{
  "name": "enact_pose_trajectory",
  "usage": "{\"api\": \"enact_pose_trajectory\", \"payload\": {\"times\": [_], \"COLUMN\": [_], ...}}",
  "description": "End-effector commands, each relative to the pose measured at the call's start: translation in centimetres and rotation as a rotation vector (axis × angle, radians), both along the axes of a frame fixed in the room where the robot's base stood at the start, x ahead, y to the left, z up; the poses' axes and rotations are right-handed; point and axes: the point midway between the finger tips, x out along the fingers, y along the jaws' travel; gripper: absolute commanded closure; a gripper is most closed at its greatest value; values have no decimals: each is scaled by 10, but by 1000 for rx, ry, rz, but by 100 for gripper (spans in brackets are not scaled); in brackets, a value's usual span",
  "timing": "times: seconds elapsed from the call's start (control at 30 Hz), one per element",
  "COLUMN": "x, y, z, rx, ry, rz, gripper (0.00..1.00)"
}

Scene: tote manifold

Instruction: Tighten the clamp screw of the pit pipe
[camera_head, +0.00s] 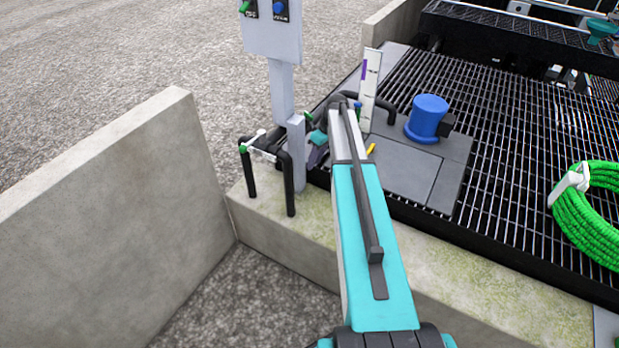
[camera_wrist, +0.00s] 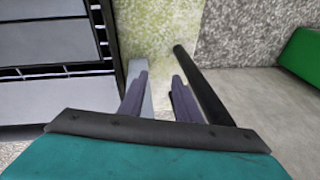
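A bent black pipe (camera_head: 289,185) stands on the concrete edge at left of centre in the head view, with a pale fitting with green ends (camera_head: 262,143) across its top. Which part is the clamp screw I cannot tell. My gripper (camera_wrist: 160,76) shows in the wrist view as two dark fingers spread apart with nothing between them. A black bar (camera_wrist: 200,80), perhaps the pipe, runs just right of the right finger. In the head view my arm's end reaches beside the grey post, right of the pipe, and mostly hides the gripper.
A grey post with a switch box (camera_head: 273,35) stands behind the pipe. A blue cylinder (camera_head: 428,117) sits on grey plates over a black grating (camera_head: 510,150). A green hose coil (camera_head: 590,215) lies at right. A concrete wall (camera_head: 105,220) stands at left. A green block (camera_wrist: 303,60) is at right in the wrist view.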

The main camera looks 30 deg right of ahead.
Motion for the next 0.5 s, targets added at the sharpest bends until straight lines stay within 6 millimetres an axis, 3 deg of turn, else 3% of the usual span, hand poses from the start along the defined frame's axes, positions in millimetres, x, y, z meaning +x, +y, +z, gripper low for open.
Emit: {"api": "enact_pose_trajectory", "payload": {"times": [0.5], "x": [-23], "y": [38], "z": [-39], "rx": [5], "ry": [67], "rz": [-37], "gripper": [70]}}
